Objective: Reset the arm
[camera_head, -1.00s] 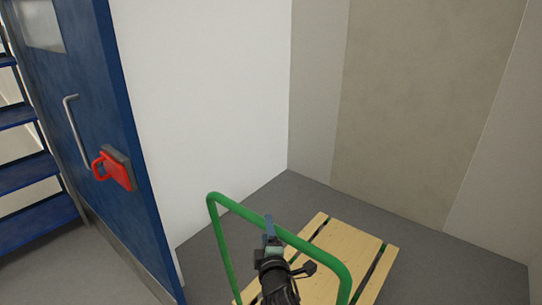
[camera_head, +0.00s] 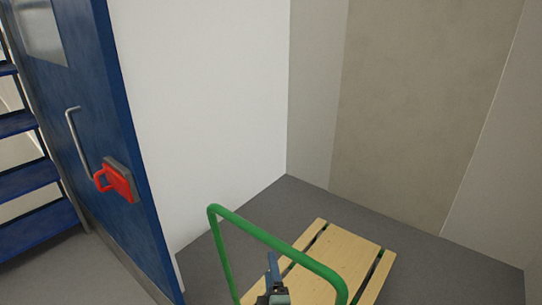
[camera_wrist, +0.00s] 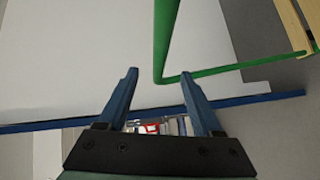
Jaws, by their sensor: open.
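My gripper (camera_head: 273,268) is at the bottom middle of the head view, in front of the trolley's green handle. In the wrist view my gripper (camera_wrist: 161,92) shows two blue fingers spread apart, with nothing between them. The rest of my arm is mostly below the head view's edge.
A flat wooden trolley (camera_head: 345,254) with a green tube handle (camera_head: 284,247) stands on the grey floor. At left is a blue door (camera_head: 88,150) with a metal handle and a red latch (camera_head: 119,181). Blue shelves (camera_head: 30,178) stand beyond it. Walls close off the back and right.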

